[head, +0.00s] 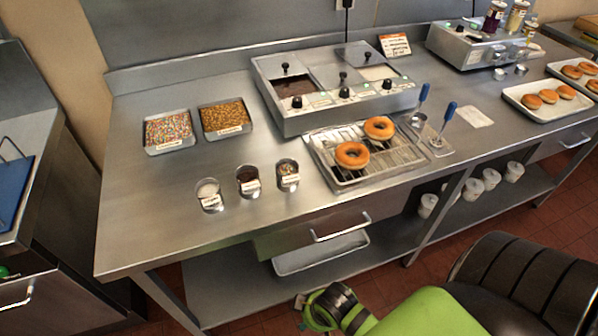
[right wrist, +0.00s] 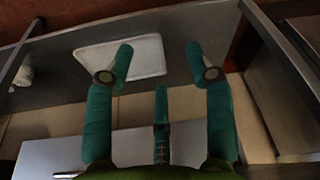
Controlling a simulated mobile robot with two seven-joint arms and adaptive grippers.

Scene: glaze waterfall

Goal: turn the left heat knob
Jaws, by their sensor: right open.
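The glaze warmer (head: 335,112) stands on the steel counter, toward the back. Three black knobs run along its front panel. The left heat knob (head: 297,102) is the leftmost, below the dark glaze well. Which way its pointer faces is too small to tell. My right arm is at the bottom of the head view, low in front of the counter and well away from the knob. My right gripper (right wrist: 160,60) is open and empty in the right wrist view, with its green fingers spread. My left gripper is not in view.
A wire rack tray (head: 345,182) with two donuts (head: 352,155) sits right in front of the warmer. Three small topping cups (head: 248,181) and two sprinkle trays (head: 168,147) stand to the left. A drawer handle (head: 342,229) juts from the counter front. The counter's left front is bare.

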